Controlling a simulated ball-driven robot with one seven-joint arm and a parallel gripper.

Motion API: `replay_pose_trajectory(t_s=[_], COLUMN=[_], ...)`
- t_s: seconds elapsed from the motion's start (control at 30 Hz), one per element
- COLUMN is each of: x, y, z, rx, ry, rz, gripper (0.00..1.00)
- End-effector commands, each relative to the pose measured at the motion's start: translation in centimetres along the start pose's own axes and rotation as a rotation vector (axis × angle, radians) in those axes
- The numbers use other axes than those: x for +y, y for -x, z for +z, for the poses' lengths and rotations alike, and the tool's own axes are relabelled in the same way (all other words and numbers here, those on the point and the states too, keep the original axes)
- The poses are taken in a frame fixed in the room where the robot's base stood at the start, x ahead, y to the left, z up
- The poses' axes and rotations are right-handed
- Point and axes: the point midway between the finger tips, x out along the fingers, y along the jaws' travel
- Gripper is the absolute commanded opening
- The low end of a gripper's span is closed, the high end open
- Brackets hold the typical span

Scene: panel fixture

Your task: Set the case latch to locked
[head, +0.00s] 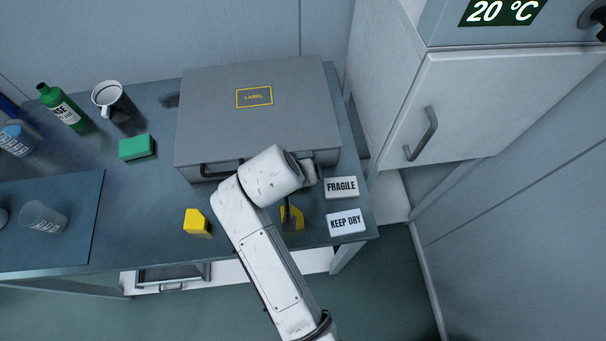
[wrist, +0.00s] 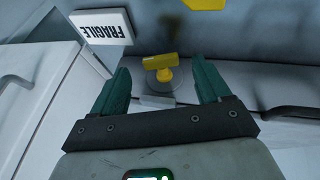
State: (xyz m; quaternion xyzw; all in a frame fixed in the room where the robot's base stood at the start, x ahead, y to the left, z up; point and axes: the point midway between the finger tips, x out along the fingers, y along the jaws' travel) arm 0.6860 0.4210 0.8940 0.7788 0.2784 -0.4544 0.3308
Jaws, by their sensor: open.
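The grey case (head: 250,125) lies closed on the bench in the head view, with a dark handle (head: 222,170) on its front. In the wrist view a yellow T-shaped latch (wrist: 160,64) stands on a round grey plate; its crossbar runs nearly left to right, slightly tilted. My gripper (wrist: 161,76) is open, its two green fingers on either side of the latch in the picture, with visible gaps. I cannot tell whether the fingertips reach the latch's depth. In the head view my arm covers the latch. No locked or unlocked marking is readable.
White FRAGILE (head: 341,187) and KEEP DRY (head: 346,222) blocks stand right of my arm. Yellow blocks (head: 196,222) (head: 293,217) sit before the case. A green block (head: 137,147), mug (head: 113,102) and bottle (head: 62,106) are left. A white cabinet (head: 470,110) stands right.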

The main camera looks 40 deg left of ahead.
Motion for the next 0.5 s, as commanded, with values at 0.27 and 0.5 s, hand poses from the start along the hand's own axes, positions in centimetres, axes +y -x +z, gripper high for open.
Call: replay_pose_trajectory(t_s=[0.27, 0.5], x=[0.0, 0.0], y=[-2.7, -3.0], z=[-0.1, 0.0], rx=[0.001, 0.001], ry=[0.000, -0.001], rz=[0.000, 0.000], gripper=[0.77, 0.77])
